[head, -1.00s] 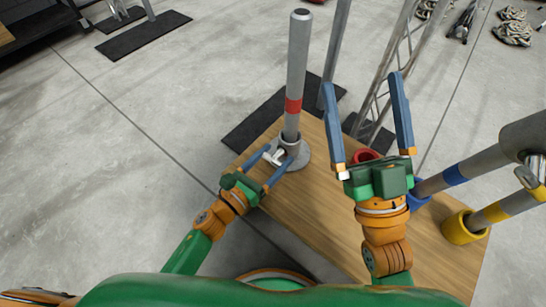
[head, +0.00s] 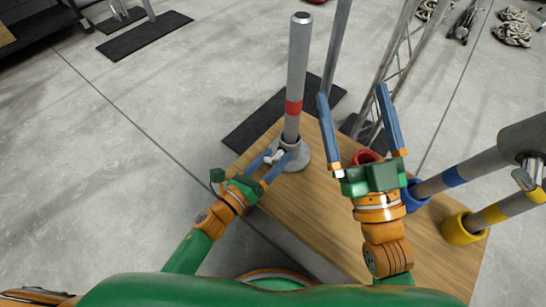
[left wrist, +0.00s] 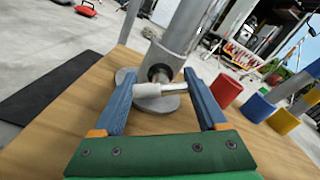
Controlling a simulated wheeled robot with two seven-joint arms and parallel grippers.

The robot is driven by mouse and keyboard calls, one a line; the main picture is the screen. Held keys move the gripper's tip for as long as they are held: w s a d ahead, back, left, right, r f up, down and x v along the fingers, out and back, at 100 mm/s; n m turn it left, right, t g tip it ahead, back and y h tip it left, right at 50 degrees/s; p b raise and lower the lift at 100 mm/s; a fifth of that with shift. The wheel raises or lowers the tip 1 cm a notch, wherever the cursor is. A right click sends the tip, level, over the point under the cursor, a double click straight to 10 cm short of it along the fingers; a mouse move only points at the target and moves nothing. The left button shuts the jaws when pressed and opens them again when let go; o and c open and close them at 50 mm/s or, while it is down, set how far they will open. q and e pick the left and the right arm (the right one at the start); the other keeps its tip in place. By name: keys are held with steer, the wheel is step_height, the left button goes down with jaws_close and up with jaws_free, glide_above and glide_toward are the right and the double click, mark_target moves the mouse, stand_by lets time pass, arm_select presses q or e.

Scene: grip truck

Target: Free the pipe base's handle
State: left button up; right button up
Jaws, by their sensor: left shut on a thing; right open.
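The pipe base (head: 299,160) is a grey metal flange and socket on the wooden table, with a grey pipe (head: 298,75) with a red band standing upright in it. Its handle (head: 275,157) is a short pale crossbar on the base's near side, and it also shows in the left wrist view (left wrist: 173,91). My left gripper (head: 276,162) is shut on the handle, one blue finger at each end of the bar. My right gripper (head: 350,90) is open and empty, raised above the table to the right, fingers pointing away.
The wooden table (head: 300,205) has bare room in front of the base. A red socket (head: 366,157), a blue socket (head: 414,195) and a yellow socket (head: 463,228) stand to the right.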

arm_select(q)
steer(key=shift+n, duration=1.1)
arm_select(e)
steer(key=shift+w+f+g+h, duration=0.2)
steer(key=shift+w+f+g, duration=0.1)
steer(key=shift+f, duration=0.2)
steer(key=shift+w+f+g+h, duration=0.2)
steer(key=shift+f+g, duration=0.1)
steer(key=shift+f, duration=0.2)
arm_select(q)
steer(key=o, duration=1.3)
steer(key=shift+s+a, duration=0.15)
steer(key=shift+a, duration=0.05)
steer(key=p+v, duration=0.1)
steer(key=v, duration=0.5)
steer(key=shift+s+a+p, duration=0.2)
steer(key=shift+s+p, duration=0.05)
steer(key=shift+p, duration=0.1)
arm_select(e)
step_height(320, 180, down, 10)
steer(key=w+d+g+h, duration=0.1)
steer(key=g+h, duration=0.1)
steer(key=g, duration=0.3)
steer(key=shift+r+m, duration=0.25)
steer(key=shift+m, duration=0.15)
